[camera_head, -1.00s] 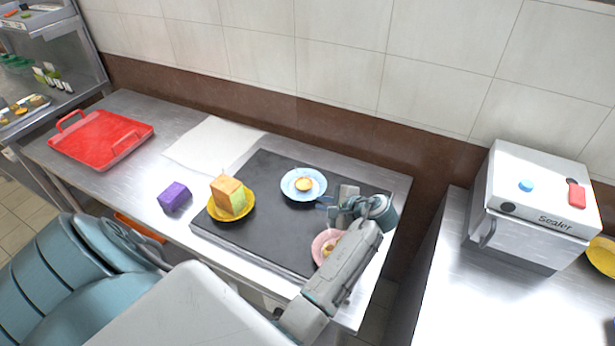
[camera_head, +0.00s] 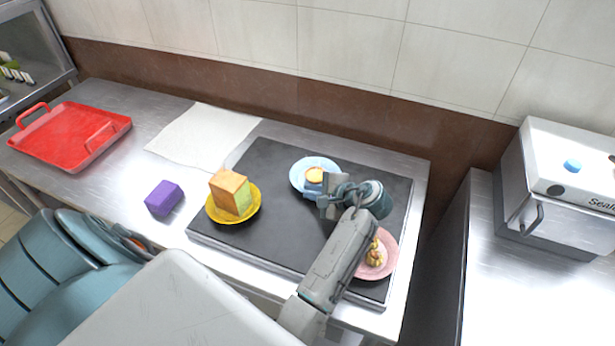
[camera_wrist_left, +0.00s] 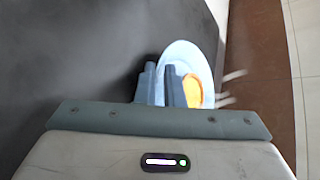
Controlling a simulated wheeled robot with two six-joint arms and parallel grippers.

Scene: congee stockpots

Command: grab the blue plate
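The blue plate (camera_head: 298,178) lies on the dark board at its far side, with a small round yellow-orange food item (camera_head: 315,175) on it. My left gripper (camera_head: 316,194) is at the plate's near right side in the head view and covers part of it. In the left wrist view the two blue fingers (camera_wrist_left: 161,85) stand a little apart, with the near rim of the plate (camera_wrist_left: 183,50) reaching between them. The gripper looks open. Whether the fingers touch the rim cannot be told. My right gripper is not in view.
On the dark board (camera_head: 270,215) a yellow plate (camera_head: 216,212) holds a blocky item, and a pink plate (camera_head: 388,250) with food lies near my left arm. A purple block (camera_head: 164,198), white sheet (camera_head: 205,137) and red tray (camera_head: 72,140) are left. A sealer (camera_head: 560,180) stands right.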

